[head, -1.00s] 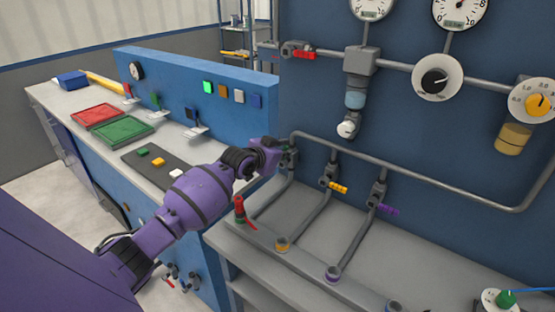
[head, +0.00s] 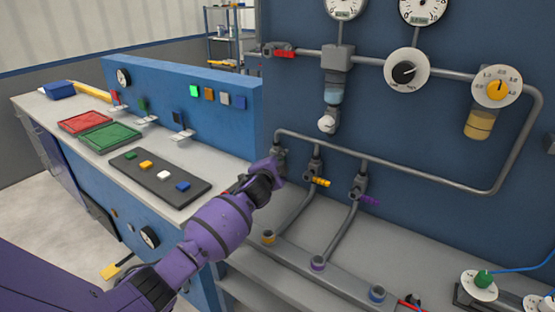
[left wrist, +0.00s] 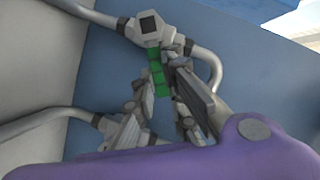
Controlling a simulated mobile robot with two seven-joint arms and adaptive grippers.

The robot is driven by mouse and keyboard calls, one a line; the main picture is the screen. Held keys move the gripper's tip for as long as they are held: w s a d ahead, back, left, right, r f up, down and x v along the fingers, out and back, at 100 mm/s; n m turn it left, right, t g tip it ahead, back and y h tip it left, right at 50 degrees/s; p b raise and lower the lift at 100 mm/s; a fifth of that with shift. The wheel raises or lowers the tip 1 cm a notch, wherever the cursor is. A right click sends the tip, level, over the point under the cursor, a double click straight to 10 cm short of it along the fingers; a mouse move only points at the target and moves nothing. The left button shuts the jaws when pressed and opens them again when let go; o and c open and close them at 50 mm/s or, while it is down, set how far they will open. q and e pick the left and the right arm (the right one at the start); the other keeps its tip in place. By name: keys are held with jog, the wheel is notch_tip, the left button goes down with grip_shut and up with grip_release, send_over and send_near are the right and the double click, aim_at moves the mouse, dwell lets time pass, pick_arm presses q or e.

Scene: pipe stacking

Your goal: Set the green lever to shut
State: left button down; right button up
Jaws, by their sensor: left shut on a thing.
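The green lever (left wrist: 158,74) hangs from a grey valve body (left wrist: 149,28) on a pipe in the left wrist view. It appears crosswise to the pipe there. My left gripper (left wrist: 161,86) has its grey fingers on both sides of the green lever and is shut on it. In the head view my left gripper (head: 277,163) is at the leftmost valve of the pipe row, and the lever is hidden behind it. My right gripper is not in view.
Neighbouring valves with an orange lever (head: 321,182) and a purple lever (head: 369,200) stand close to the right. A grey pipe (head: 400,172) runs above them along the blue panel. A blue-fronted bench (head: 230,122) with switches is at the left.

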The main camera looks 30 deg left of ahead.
pick_arm(q)
jog(key=f+m+t+b, duration=0.1)
jog(key=m+b, duration=0.1)
jog(key=b, duration=0.1)
jog(key=d+f+m+t+y+b, duration=0.1)
jog(key=f+m+b, duration=0.1)
jog(key=m+b, duration=0.1)
jog(key=shift+s+f+y, duration=0.1)
jog(key=shift+f+y, duration=0.2)
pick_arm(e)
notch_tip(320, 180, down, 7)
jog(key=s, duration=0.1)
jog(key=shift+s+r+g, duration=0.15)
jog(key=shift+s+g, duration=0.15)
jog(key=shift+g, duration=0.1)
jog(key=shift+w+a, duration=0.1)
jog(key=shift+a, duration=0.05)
pick_arm(q)
jog(key=c, duration=1.8)
grip_release()
jog(key=shift+r, duration=0.1)
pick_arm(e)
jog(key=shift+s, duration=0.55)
